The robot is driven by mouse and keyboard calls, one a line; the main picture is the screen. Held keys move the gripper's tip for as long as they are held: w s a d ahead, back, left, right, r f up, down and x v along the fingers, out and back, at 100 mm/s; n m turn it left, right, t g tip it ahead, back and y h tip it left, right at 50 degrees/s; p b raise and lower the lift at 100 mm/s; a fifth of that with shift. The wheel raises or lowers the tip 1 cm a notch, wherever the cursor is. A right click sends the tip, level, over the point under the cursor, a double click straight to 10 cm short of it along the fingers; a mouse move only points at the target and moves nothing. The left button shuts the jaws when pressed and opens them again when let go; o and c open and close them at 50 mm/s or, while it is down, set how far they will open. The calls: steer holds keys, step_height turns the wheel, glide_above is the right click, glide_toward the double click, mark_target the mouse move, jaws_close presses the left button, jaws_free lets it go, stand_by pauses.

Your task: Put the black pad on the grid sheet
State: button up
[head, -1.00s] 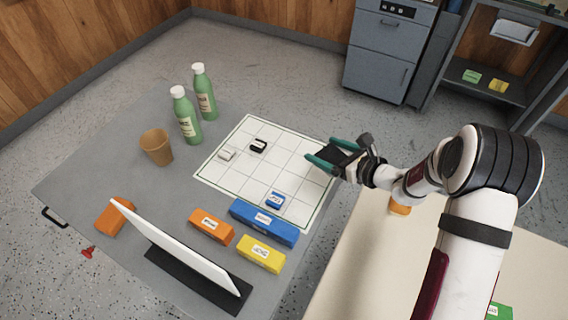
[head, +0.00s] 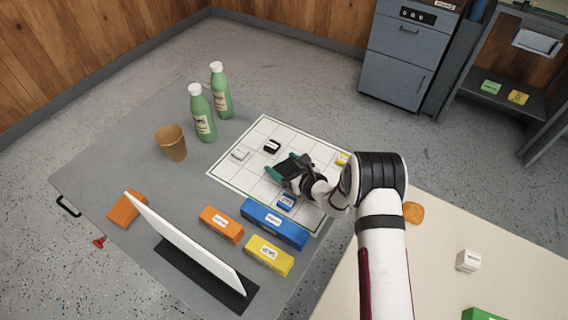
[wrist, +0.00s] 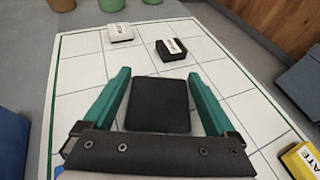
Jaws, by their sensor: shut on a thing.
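The black pad (wrist: 158,105) is a flat dark square between the two teal fingers of my gripper (wrist: 158,74) in the wrist view. My gripper (head: 286,164) is shut on it. In the head view the pad (head: 289,169) shows as a dark patch between the fingers, over the middle of the grid sheet. The grid sheet (head: 233,173) is white with thin grid lines and a dark green border, lying on the grey table. It also shows in the wrist view (wrist: 80,73). I cannot tell whether the pad touches the sheet.
On the sheet are a white block (head: 240,153), a black block (head: 271,146), a small blue block (head: 287,202) and a yellow block (head: 342,159). Long blue (head: 273,223), orange (head: 221,224) and yellow (head: 269,256) blocks lie in front. Bottles (head: 202,115) and a cup (head: 172,143) stand behind left.

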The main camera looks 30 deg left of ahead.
steer(key=shift+f, duration=0.1)
steer(key=o, duration=1.1)
